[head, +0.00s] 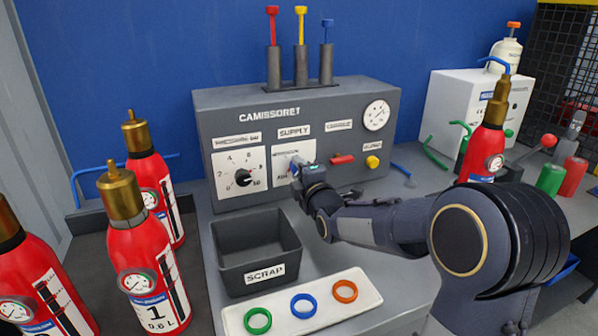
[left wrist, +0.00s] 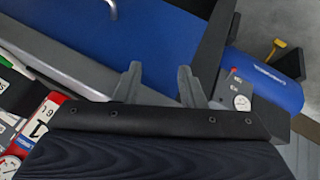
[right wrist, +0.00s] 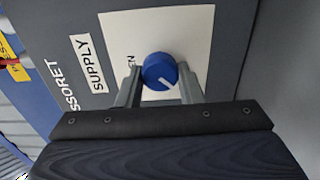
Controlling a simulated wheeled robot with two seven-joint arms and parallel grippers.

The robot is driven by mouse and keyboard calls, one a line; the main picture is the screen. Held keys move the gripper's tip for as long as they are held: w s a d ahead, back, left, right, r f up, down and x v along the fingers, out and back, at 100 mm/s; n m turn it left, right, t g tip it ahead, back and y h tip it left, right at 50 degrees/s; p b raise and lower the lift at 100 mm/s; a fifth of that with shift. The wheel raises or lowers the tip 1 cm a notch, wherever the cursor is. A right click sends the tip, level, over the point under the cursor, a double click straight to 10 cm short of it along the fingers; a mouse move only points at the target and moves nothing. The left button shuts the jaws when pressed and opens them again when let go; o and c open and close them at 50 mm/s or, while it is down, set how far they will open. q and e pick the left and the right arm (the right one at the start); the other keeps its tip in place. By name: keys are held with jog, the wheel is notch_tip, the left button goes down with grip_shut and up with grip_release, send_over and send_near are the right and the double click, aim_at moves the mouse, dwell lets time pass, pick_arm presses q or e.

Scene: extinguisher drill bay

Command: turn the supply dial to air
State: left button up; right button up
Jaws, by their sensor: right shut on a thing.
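The supply dial (right wrist: 160,70) is a round blue knob with a white pointer line. It sits on a white plate (right wrist: 195,30) beside the SUPPLY label. My right gripper (right wrist: 159,75) has one finger on each side of the knob and is shut on it. The pointer line runs slantwise across the knob's face. Lettering on the plate is partly hidden by a finger. In the head view my right gripper (head: 297,170) covers the dial, and AIR lettering seems to show at the plate's lower left. My left gripper (left wrist: 158,72) is open and empty.
The grey panel (head: 235,108) also carries a black dial (head: 243,178), a red switch (head: 342,160), a yellow button (head: 372,162) and a gauge (head: 376,115). A scrap bin (head: 226,268) and a white ring tray (head: 368,303) stand in front. Red extinguishers (head: 135,255) stand at left.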

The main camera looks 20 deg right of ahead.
jog(key=o, duration=1)
jog(key=shift+c, duration=0.2)
jog(key=s, duration=0.7)
jog(key=shift+s+a+p, duration=0.25)
jog(key=shift+s+p, duration=0.15)
jog(key=shift+p, duration=0.05)
